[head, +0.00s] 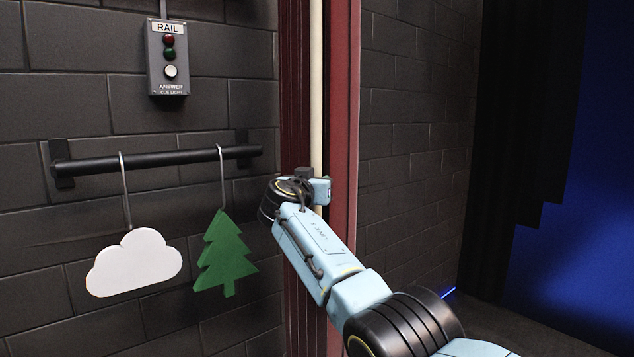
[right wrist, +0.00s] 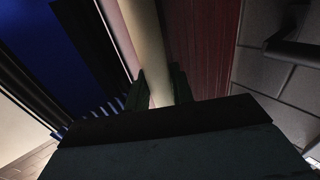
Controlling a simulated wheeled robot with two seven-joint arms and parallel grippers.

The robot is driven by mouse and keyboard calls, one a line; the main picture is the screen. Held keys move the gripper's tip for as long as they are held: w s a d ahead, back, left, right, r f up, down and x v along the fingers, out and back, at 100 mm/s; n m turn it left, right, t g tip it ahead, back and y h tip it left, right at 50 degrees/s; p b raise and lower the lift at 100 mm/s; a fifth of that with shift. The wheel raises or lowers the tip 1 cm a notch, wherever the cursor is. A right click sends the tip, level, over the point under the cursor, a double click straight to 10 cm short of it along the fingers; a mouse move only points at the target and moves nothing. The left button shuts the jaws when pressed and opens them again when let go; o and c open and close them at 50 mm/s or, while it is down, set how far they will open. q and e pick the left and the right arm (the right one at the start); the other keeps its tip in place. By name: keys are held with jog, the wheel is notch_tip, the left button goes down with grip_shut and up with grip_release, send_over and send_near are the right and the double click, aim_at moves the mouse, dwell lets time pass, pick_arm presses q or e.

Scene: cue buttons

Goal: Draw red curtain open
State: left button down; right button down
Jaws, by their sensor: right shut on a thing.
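The red curtain (head: 295,90) shows as a narrow bunch of dark red folds beside the brick wall, with a lighter red strip to its right. A pale upright pole (head: 316,80) runs along it. My right gripper (head: 317,184) is at this pole, low in the head view. In the right wrist view the pole (right wrist: 152,45) passes between the two dark fingers of the gripper (right wrist: 160,88), which are shut on it. Red cloth (right wrist: 205,55) shows just beside it. The pole's ends are out of view. My left gripper is not in view.
A cue-light box (head: 168,58) with a white button hangs on the left wall. Below it a black rail (head: 160,160) carries a white cloud (head: 135,263) and a green tree (head: 224,255) on hooks. Black drapes (head: 515,110) and a blue backdrop (head: 585,200) lie to the right.

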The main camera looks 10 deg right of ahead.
jog(key=c, duration=1.5)
grip_release()
jog(key=shift+w+r, duration=0.1)
jog(key=shift+r, duration=0.25)
jog(key=shift+c, duration=0.2)
jog(key=shift+o, duration=1.4)
jog(key=shift+w+a+f, duration=0.1)
jog(key=shift+w+f, duration=0.1)
jog(key=shift+f, duration=0.05)
jog(key=shift+s+a+f, duration=0.1)
jog(key=shift+s, duration=0.05)
jog(key=v, duration=1.3)
jog(key=shift+s, duration=0.15)
